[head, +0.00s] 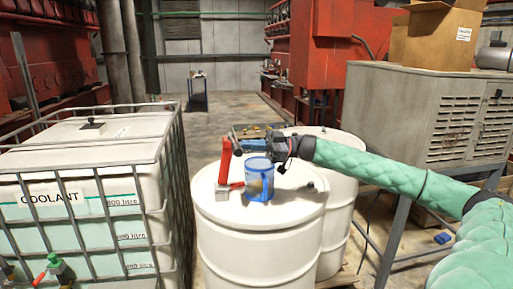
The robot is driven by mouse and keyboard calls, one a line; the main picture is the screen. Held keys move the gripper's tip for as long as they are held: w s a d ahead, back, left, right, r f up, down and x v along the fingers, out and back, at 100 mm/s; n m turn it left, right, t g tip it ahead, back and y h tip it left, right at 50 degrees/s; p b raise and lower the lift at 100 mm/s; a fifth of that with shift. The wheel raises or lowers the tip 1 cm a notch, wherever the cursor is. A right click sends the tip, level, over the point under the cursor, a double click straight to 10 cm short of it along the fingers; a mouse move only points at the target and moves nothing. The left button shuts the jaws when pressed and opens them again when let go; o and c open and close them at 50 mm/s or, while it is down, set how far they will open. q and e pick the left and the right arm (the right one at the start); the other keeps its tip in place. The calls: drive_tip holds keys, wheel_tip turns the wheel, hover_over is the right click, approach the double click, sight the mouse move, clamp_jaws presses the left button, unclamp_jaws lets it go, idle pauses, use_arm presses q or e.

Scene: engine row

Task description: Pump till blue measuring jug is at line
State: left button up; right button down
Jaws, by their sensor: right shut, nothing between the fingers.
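The blue measuring jug (258,192) stands upright on the lid of a white drum (262,245). It is see-through, and something brownish shows inside or behind it; its line and liquid level are too small to read. A red pump handle (225,161) rises just left of the jug, with a red and grey fitting (228,190) at its foot. My right gripper (240,138) is shut and empty, above and behind the jug, close to the top of the red handle. I cannot tell whether it touches the handle. My left gripper is not in view.
A caged coolant tank (75,205) fills the left, with a green and red valve (58,268) at bottom left. A second white drum (340,190) stands behind. A grey cabinet (425,115) with a cardboard box (432,35) is at right. The floor behind is open.

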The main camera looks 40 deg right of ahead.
drive_tip(key=shift+v, duration=0.95)
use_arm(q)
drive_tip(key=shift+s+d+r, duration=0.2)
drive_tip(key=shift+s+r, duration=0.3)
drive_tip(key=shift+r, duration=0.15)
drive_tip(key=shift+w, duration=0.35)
use_arm(e)
drive_tip(key=shift+a, duration=0.1)
